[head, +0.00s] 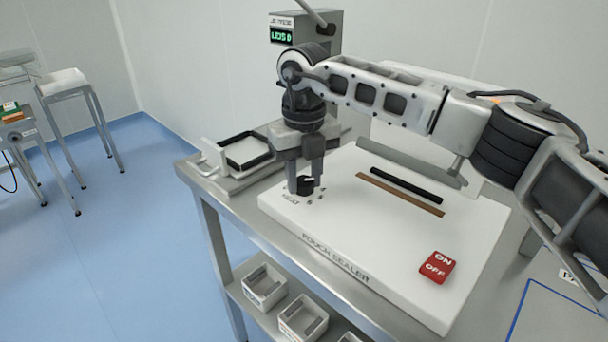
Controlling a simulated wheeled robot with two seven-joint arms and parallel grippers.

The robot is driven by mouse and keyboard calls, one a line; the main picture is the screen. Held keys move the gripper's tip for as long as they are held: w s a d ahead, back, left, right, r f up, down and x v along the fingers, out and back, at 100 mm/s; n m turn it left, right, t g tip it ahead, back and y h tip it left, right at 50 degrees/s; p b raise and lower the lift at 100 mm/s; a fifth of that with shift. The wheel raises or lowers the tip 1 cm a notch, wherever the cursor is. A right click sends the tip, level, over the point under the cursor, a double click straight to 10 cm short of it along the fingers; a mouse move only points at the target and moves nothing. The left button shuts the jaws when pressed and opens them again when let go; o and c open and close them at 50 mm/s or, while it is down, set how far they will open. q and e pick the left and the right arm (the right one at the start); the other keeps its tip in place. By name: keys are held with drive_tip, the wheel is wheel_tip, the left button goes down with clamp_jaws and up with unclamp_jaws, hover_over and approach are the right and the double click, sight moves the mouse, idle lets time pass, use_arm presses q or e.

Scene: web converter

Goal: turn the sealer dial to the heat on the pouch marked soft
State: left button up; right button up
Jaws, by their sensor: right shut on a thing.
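The white pouch sealer (335,237) sits on a steel table. Its black dial (304,185) is at its back left corner, with the heat marks beside it partly hidden and too small to read. My right gripper (305,187) points down over the dial, its two fingers shut on it. A red ON/OFF switch (437,267) is at the sealer's front right. A dark bar and a brown strip (400,195) lie along its top. I cannot make out a pouch marked soft. My left gripper is not in view.
A tray with a black-rimmed box (247,151) stands left of the sealer. A grey device with a green display (283,36) is behind my right arm. White bins (264,287) sit on the lower shelf. A blue-outlined area (560,315) is at the right.

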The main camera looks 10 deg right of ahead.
sight(304, 180)
drive_tip(key=shift+r+m, duration=0.1)
drive_tip(key=shift+m, duration=0.3)
drive_tip(key=o, duration=1)
wheel_tip(304, 180, up, 16)
drive_tip(key=shift+f, duration=0.1)
